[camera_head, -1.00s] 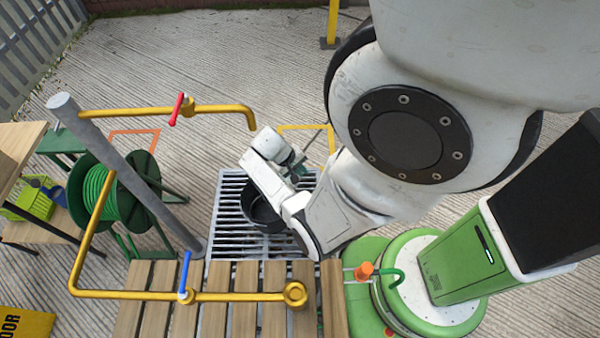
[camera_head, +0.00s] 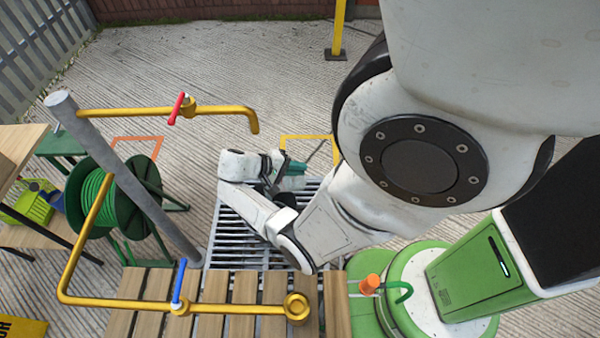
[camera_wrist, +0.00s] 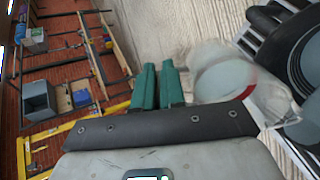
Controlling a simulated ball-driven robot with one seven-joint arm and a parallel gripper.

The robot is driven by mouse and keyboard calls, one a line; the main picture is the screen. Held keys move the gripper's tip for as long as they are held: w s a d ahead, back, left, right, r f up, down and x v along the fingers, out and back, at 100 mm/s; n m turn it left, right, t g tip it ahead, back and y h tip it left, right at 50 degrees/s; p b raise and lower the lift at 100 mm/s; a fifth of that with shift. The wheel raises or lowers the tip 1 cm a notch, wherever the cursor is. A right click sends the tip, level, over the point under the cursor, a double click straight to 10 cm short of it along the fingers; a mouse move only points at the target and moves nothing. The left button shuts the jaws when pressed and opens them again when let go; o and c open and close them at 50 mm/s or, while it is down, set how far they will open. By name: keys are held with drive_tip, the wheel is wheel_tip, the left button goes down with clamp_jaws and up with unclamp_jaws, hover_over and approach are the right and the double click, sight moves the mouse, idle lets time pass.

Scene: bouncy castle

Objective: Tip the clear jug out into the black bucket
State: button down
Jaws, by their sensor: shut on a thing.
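The clear jug (camera_wrist: 228,80) shows in the wrist view just right of my green fingertips. It is see-through, with a red curved mark on it. My gripper (camera_wrist: 158,86) is shut on the jug, though the gripped part is hard to make out. In the head view my gripper (camera_head: 293,168) is above the floor grate, and I cannot make out the jug there. The black bucket (camera_wrist: 280,62) shows at the right edge of the wrist view, beside the jug. My arm hides most of it in the head view. I cannot tell how far the jug is tilted.
The metal floor grate (camera_head: 232,240) lies beyond the wooden slats (camera_head: 215,310). A yellow pipe with a spout (camera_head: 252,122) reaches in from the left, near my wrist. A green hose reel (camera_head: 110,205) stands at the left. Open paving (camera_head: 240,60) lies behind.

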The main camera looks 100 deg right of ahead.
drive_tip(key=shift+w+a+r+g+b, duration=0.15)
drive_tip(key=shift+w+r+g+b, duration=0.55)
drive_tip(key=shift+g+b, duration=0.4)
drive_tip(key=g+b, duration=0.1)
drive_tip(key=w+r+g+b, duration=0.1)
drive_tip(key=w+h+b, duration=0.1)
drive_tip(key=shift+w+a+r+g, duration=0.15)
drive_tip(key=shift+a+g, duration=0.1)
drive_tip(key=shift+g, duration=0.15)
drive_tip(key=shift+w+r, duration=0.2)
drive_tip(key=shift+r, duration=0.15)
drive_tip(key=shift+w+a+r+g+p, duration=0.2)
drive_tip(key=shift+w+g+p, duration=0.25)
drive_tip(key=shift+g+p, duration=0.25)
drive_tip(key=shift+w+g, duration=0.45)
drive_tip(key=shift+g, duration=0.15)
drive_tip(key=shift+w+a+r+h, duration=0.1)
drive_tip(key=shift+w+a+h, duration=0.05)
drive_tip(key=shift+h, duration=0.25)
